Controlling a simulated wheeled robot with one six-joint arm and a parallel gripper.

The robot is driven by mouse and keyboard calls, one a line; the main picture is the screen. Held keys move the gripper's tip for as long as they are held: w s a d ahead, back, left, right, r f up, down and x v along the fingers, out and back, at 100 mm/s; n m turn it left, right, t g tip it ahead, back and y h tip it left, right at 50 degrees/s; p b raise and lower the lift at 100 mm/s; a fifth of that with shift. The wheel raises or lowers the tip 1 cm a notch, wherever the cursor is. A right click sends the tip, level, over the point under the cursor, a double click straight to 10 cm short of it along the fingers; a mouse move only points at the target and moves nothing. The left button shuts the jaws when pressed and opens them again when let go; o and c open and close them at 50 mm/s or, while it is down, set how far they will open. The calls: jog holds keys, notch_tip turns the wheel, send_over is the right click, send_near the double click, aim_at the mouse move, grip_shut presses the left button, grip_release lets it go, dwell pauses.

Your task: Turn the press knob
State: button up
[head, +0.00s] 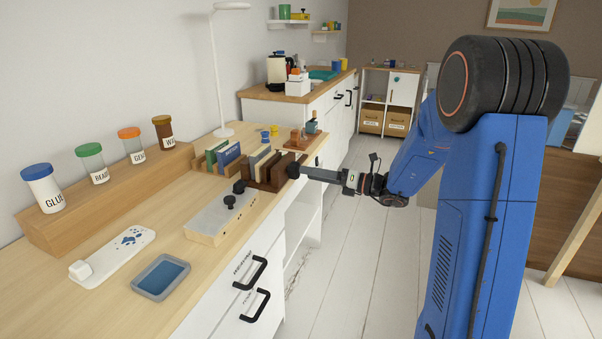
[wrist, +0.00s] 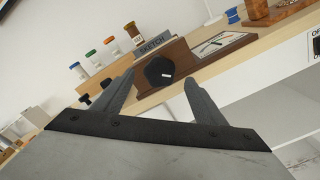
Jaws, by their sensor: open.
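The press knob (wrist: 158,71) is a black, many-sided knob on the end of a dark brown wooden press (wrist: 192,62), seen in the wrist view. In the head view the knob (head: 293,171) shows at the press's (head: 262,186) right end, by the desk's front edge. My gripper (wrist: 160,79) is open, with one finger on each side of the knob in the picture. The fingers look short of the knob; whether they touch it cannot be told. In the head view my gripper (head: 303,172) points left at the knob, its fingertips hard to make out.
Books (head: 227,154) stand beside the press. A pale box with black knobs (head: 210,222) sits nearer on the desk. A wooden rack with labelled jars (head: 110,195), a white board (head: 115,255) and a blue tray (head: 161,277) lie left. Floor right of the drawers is clear.

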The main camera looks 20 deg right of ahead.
aim_at(295, 170)
jog(key=shift+x, duration=2.2)
jog(key=shift+c, duration=0.6)
jog(key=c, duration=0.9)
